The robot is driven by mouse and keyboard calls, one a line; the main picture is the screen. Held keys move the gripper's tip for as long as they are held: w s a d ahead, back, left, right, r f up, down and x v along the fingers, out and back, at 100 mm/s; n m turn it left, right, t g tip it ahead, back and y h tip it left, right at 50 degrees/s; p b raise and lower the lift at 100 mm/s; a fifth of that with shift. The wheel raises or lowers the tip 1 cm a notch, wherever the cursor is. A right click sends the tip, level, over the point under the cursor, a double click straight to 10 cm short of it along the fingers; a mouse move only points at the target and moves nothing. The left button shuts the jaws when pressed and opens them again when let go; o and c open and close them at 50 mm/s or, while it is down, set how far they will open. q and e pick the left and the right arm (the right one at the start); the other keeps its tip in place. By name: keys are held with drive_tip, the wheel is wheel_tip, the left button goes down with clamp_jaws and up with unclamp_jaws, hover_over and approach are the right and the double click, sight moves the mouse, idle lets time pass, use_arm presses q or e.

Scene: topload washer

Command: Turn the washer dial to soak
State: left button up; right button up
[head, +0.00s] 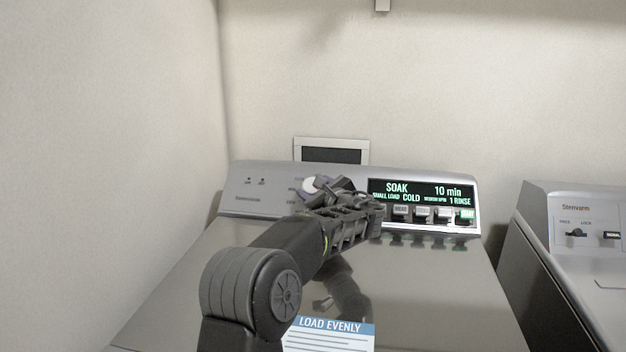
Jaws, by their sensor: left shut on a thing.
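The washer (420,290) stands ahead with its lid closed. Its sloped control panel (248,198) runs along the back. The dial (311,185) is a round knob with a pale face left of the display, partly hidden by my gripper. The lit display (421,192) reads SOAK, 10 min, SMALL LOAD, COLD and 1 RINSE. My left gripper (318,189) reaches over the lid from below and is shut on the dial. The fingers cover most of the dial's right side and the print around it. My right gripper is not in view.
Several buttons (422,212) sit in a row under the display, just right of my left gripper. A LOAD EVENLY label (330,335) lies on the lid. A second machine (580,255) stands to the right. A wall closes off the left side.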

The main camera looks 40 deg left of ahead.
use_arm(q)
drive_tip(key=shift+n+g+p, duration=0.4)
drive_tip(key=shift+n+g, duration=0.2)
drive_tip(key=o, duration=1.4)
drive_tip(key=shift+c, duration=0.2)
drive_tip(key=shift+b+v, duration=0.55)
drive_tip(key=shift+v, duration=3.35)
